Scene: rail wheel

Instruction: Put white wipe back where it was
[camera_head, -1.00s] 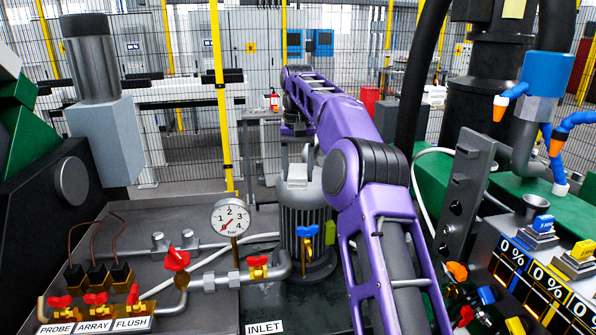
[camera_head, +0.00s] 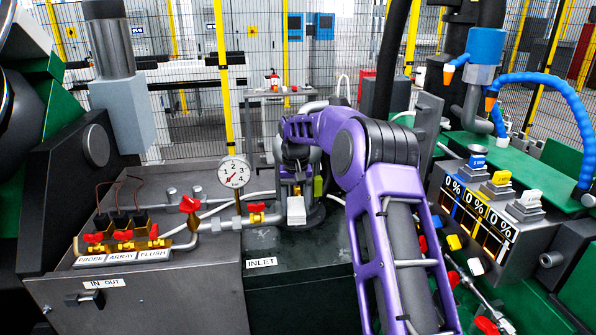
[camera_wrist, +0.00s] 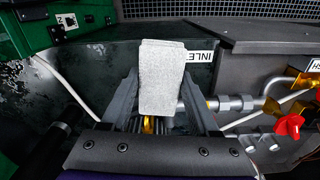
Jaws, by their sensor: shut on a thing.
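The white wipe (camera_wrist: 161,78) is a folded pale grey-white cloth in the wrist view. It stands up between the two dark fingers of my gripper (camera_wrist: 162,98), which is shut on it. In the head view the wipe shows as a small white block (camera_head: 296,211) at the end of my purple arm, in front of the filter housing by the INLET label. My gripper (camera_head: 294,188) is mostly hidden there by its own wrist. I cannot tell whether the wipe touches the dark surface below.
The pressure gauge (camera_head: 234,173), red valve (camera_head: 189,204) and pipes stand left of the wipe. At right, a panel with 0% displays (camera_head: 478,205) carries blue, yellow and white-topped pieces (camera_head: 528,202). Hoses hang nearby. The dark deck by the INLET label (camera_head: 262,262) is clear.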

